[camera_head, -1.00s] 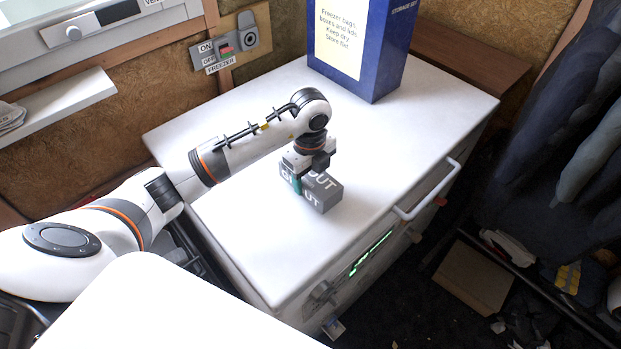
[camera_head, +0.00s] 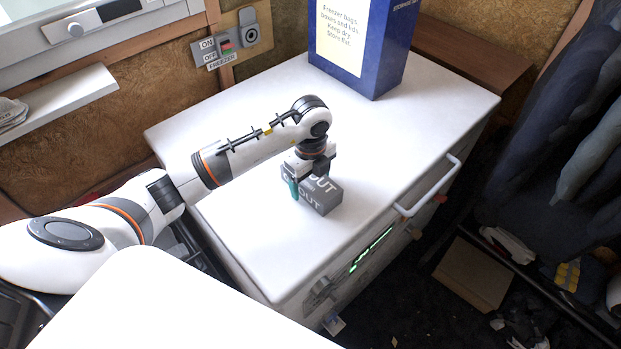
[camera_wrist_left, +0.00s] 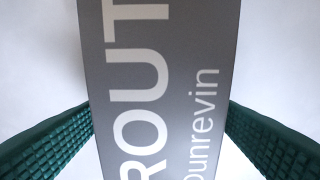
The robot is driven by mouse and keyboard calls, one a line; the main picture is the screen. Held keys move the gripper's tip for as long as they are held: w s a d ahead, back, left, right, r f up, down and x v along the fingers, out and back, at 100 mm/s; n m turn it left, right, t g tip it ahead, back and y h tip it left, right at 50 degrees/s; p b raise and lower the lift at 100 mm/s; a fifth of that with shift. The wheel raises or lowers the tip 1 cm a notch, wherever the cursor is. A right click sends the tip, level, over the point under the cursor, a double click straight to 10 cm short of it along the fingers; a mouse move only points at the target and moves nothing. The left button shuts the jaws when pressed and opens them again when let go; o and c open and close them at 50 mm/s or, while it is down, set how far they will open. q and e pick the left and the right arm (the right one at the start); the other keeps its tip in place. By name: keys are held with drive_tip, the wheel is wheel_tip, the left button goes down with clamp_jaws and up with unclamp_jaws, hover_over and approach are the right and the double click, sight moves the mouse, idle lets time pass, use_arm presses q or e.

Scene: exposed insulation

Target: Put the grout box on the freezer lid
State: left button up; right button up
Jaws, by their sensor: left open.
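The grout box (camera_head: 325,199), a dark grey carton with white lettering, lies on the white freezer lid (camera_head: 236,240), near its middle. My left gripper (camera_head: 312,180) points down over the box, open, with its green fingers on either side of it. In the left wrist view the box (camera_wrist_left: 165,90) fills the middle between the two green ribbed fingers; whether they touch its sides I cannot tell. My right gripper is not in view.
A tall blue storage box (camera_head: 385,50) with a paper label stands at the back of the lid. A handle (camera_head: 430,190) runs along the freezer's right side. A freezer switch (camera_head: 226,45) is on the wall. The lid's front and left are clear.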

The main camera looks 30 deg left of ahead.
sight(311, 177)
use_arm(q)
wheel_tip(311, 177, up, 12)
drive_tip(key=shift+b, duration=0.45)
